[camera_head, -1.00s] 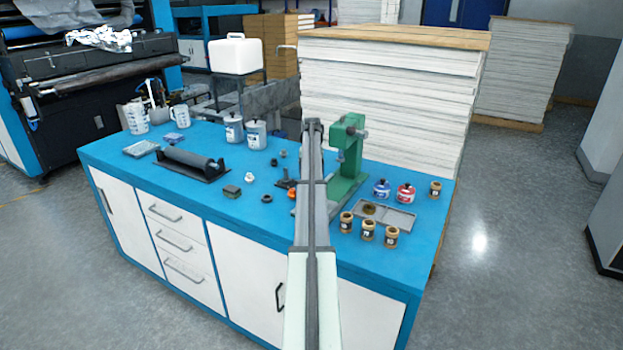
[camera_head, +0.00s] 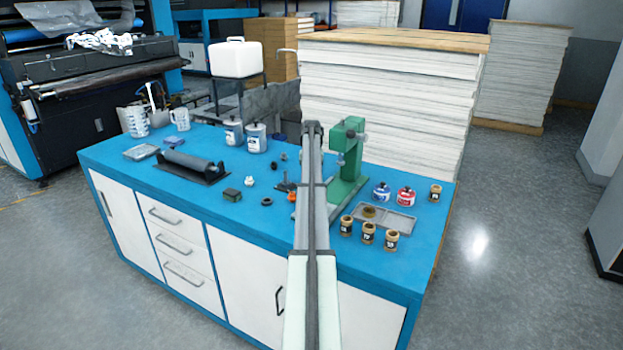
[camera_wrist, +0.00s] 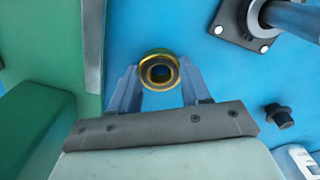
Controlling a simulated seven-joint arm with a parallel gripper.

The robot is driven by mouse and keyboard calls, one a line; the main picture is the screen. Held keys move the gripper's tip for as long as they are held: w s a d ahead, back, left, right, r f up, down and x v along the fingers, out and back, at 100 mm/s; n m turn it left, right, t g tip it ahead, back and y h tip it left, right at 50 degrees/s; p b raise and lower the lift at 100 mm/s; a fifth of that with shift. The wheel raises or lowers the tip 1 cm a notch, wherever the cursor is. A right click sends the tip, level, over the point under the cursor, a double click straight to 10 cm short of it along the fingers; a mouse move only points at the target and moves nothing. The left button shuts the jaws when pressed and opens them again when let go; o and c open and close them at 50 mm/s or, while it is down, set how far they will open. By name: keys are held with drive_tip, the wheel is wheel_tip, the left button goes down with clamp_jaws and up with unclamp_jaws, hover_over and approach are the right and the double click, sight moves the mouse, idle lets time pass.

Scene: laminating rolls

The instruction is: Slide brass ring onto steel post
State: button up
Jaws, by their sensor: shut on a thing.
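The brass ring (camera_wrist: 145,80) is held between the two fingers of my gripper (camera_wrist: 158,75) in the wrist view, its hole facing the camera. The blue bench top shows around it. The steel post (camera_wrist: 296,17) is at the upper right of the wrist view, standing on a dark square plate (camera_wrist: 230,22) with bolts. The ring is apart from the post, to its lower left in that view. In the head view my arm hides the gripper and the ring. A dark plate (camera_head: 284,187) shows there just left of my arm.
A green press (camera_head: 348,160) stands right of my arm; its green body (camera_wrist: 35,105) fills the wrist view's left side. A black knob (camera_wrist: 279,116) lies right of the gripper. Jars (camera_head: 368,232) and a tray (camera_head: 398,223) are at the right. A roller (camera_head: 192,163) lies left.

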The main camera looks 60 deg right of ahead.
wheel_tip(320, 180, up, 10)
drive_tip(key=f, duration=0.1)
drive_tip(key=w+a+r, duration=0.1)
drive_tip(key=w+a, duration=0.1)
drive_tip(key=a, duration=0.1)
drive_tip(key=w+a+r, duration=0.2)
drive_tip(key=a, duration=0.1)
drive_tip(key=w+a+r, duration=0.1)
drive_tip(key=w+a, duration=0.1)
drive_tip(key=a, duration=0.1)
drive_tip(key=shift+w+r, duration=0.3)
drive_tip(key=shift+r, duration=0.05)
drive_tip(key=shift+f, duration=2.75)
drive_tip(key=shift+f, duration=2)
drive_tip(key=o, duration=1.7)
drive_tip(key=shift+c, duration=0.2)
drive_tip(key=shift+r, duration=0.1)
